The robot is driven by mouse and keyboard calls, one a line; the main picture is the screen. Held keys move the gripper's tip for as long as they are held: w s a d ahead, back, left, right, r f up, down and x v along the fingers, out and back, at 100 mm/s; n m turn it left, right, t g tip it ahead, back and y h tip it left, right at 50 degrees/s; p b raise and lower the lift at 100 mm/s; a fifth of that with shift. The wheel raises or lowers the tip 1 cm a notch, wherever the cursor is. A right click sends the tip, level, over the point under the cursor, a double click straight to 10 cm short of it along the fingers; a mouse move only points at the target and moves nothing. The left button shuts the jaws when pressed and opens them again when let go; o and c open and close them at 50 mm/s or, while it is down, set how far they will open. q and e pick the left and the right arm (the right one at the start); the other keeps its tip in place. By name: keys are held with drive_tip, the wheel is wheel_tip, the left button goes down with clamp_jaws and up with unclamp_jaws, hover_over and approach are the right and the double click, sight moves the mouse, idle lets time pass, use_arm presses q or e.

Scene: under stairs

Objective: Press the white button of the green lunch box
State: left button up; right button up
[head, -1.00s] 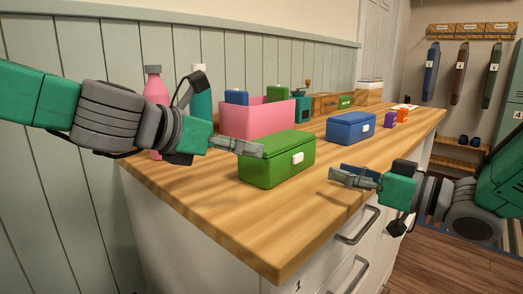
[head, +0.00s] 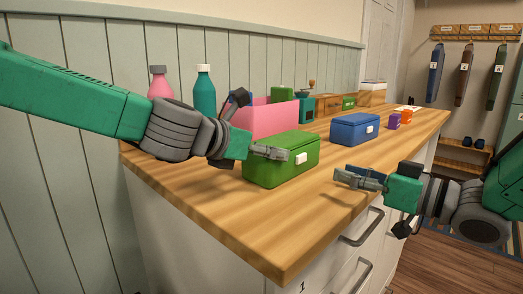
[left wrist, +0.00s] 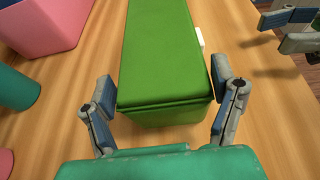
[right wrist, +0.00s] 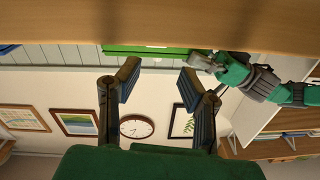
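The green lunch box (head: 268,174) stands on the wooden counter with its lid shut. Its white button (head: 301,158) is on the long side facing the drawers and also shows in the left wrist view (left wrist: 199,36). My left gripper (head: 285,153) is at the box's near left end, overlapping it in the head view. In the left wrist view its fingers are apart, one on each side of the near end; I cannot tell whether they touch it. My right gripper (head: 350,178) is open and empty, right of the box by the counter edge, apart from the button.
A blue lunch box (head: 350,131) stands behind and to the right. A pink bin (head: 263,119), a teal bottle (head: 204,95) and a pink bottle (head: 160,83) stand near the wall. Small purple (head: 394,121) and orange boxes lie farther back. The near counter (head: 250,220) is clear.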

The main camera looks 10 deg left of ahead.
drive_tip(key=shift+d, duration=0.55)
clamp_jaws()
drive_tip(key=shift+a, duration=0.4)
drive_tip(key=shift+d, duration=0.15)
